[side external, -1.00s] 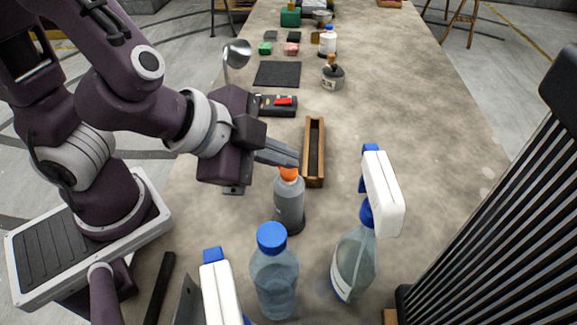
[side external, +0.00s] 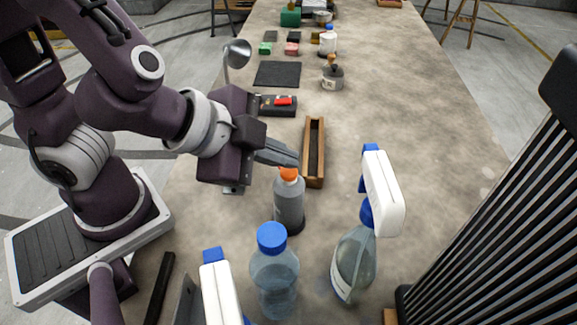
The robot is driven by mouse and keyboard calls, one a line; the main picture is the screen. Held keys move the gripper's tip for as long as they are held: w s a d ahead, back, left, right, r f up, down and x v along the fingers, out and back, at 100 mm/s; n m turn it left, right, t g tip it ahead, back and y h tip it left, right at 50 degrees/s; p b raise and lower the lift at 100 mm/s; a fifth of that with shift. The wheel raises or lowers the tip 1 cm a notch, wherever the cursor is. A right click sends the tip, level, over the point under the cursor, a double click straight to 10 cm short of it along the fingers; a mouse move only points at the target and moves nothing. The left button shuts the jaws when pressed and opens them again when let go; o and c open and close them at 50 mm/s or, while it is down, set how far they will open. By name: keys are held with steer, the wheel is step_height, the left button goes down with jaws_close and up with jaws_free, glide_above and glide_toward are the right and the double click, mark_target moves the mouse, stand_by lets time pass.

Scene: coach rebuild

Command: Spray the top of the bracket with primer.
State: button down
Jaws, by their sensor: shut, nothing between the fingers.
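A grey can with an orange top (side external: 289,205) stands upright on the table; it may be the primer, but I cannot read its label. My gripper (side external: 292,157) is shut and empty, its fingertips at or just above the orange top. I cannot tell whether they touch it. A small metal plate (side external: 234,189) shows partly below my gripper's body. Another thin grey metal piece (side external: 186,302) is at the bottom edge, cut off. I cannot tell whether either is the bracket.
A blue-capped clear bottle (side external: 274,275) and a spray bottle (side external: 356,262) stand nearer the camera, with another white spray head (side external: 220,292) at the bottom edge. A wooden trough (side external: 314,178) lies behind the can. A black slatted panel (side external: 510,210) is at right. The table's right-middle is clear.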

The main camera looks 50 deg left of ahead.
mark_target(283, 173)
steer(key=shift+r, duration=0.1)
steer(key=shift+r, duration=2.95)
step_height(283, 173, down, 6)
steer(key=shift+f, duration=0.1)
stand_by(0.6)
stand_by(1.9)
